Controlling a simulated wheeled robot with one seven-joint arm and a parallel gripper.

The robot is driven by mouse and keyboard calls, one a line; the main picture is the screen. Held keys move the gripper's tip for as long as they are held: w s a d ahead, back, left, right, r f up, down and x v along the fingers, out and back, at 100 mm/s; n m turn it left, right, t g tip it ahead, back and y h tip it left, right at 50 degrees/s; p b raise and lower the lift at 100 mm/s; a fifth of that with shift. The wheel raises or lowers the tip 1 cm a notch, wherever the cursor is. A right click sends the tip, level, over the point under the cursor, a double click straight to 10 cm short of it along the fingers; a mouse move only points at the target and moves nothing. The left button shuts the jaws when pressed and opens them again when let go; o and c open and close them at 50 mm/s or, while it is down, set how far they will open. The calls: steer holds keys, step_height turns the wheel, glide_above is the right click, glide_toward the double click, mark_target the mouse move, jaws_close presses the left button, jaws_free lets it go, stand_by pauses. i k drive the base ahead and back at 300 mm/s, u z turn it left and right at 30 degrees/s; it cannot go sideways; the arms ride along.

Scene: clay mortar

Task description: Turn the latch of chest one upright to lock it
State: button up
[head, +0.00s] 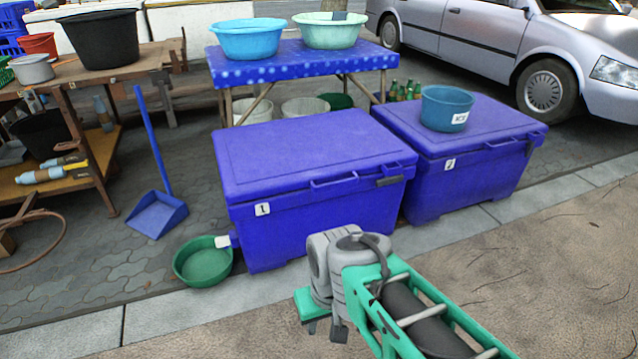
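Chest one (300,165) is a blue chest with a "1" label (262,209), standing on the pavement in the middle, its lid down. Its latch looks like a dark bar (390,181) at the right of the front, just under the lid rim, lying roughly level rather than upright. My arm reaches in from the bottom right. The end of my arm with my gripper (322,318) is in front of the chest, lower and to the left of the latch, apart from it. The fingers are small and partly hidden, so their opening is unclear.
A second blue chest (475,185) stands close on the right, with a blue basin (446,108) on its lid. A green basin (203,264) sits at chest one's left front corner. A blue dustpan (157,212) stands further left. The pavement at front right is clear.

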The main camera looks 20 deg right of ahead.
mark_target(388, 181)
steer(key=u, duration=3.4)
steer(key=k, duration=2.5)
steer(key=z, duration=1.15)
